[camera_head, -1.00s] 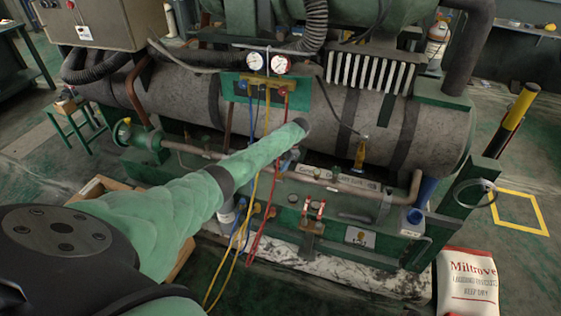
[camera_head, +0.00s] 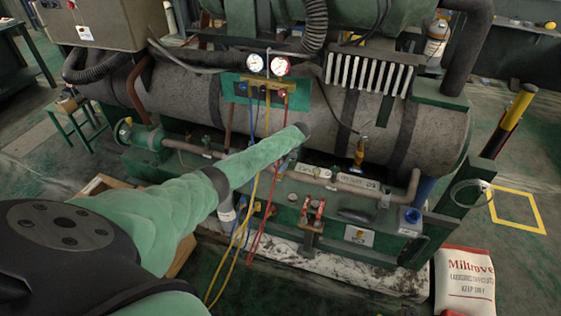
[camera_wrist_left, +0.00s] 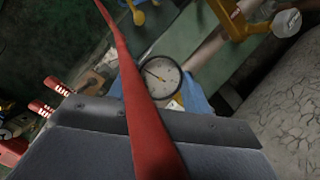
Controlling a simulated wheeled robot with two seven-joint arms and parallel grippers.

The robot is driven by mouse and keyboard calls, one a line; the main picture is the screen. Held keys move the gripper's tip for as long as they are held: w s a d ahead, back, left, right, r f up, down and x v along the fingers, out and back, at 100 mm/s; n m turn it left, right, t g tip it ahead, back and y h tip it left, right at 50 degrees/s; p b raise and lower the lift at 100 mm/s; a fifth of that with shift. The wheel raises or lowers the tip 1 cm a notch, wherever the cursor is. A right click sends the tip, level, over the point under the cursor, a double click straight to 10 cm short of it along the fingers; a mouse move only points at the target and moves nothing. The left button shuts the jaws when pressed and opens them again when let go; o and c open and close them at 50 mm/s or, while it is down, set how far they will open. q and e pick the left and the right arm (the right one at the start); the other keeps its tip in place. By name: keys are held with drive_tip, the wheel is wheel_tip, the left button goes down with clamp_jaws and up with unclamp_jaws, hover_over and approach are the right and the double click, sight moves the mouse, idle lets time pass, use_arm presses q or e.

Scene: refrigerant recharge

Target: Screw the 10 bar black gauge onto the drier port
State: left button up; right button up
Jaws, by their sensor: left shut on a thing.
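A round gauge (camera_wrist_left: 160,78) with a white face and black rim shows in the left wrist view, just past the edge of my jaws. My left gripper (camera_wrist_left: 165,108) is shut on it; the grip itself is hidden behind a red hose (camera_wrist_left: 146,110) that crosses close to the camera. In the head view my green-sleeved left arm reaches over the front of the machine and hides most of the gripper and the gauge. The marking on the gauge is too small to read. I cannot make out the drier port for certain. My right gripper is not in view.
A manifold (camera_head: 243,88) carries two gauges (camera_head: 255,63) above my arm, with blue, yellow and red hoses hanging down. A large grey insulated cylinder (camera_head: 330,115) lies behind. Red-handled valves (camera_head: 313,212) and a blue fitting (camera_head: 411,216) stand along the front. A white bag (camera_head: 464,282) sits at lower right.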

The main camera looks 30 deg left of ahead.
use_arm(q)
drive_tip(key=shift+m+t+p, duration=0.3)
drive_tip(key=shift+m+p, duration=0.05)
drive_tip(key=shift+m, duration=0.45)
drive_tip(key=shift+s, duration=0.1)
drive_tip(key=shift+m+t+y+p, duration=0.3)
drive_tip(key=shift+m+t+p, duration=0.2)
drive_tip(key=shift+m+p, duration=0.55)
drive_tip(key=shift+s+f+m, duration=0.1)
drive_tip(key=shift+f+m, duration=0.05)
drive_tip(key=shift+m, duration=0.6)
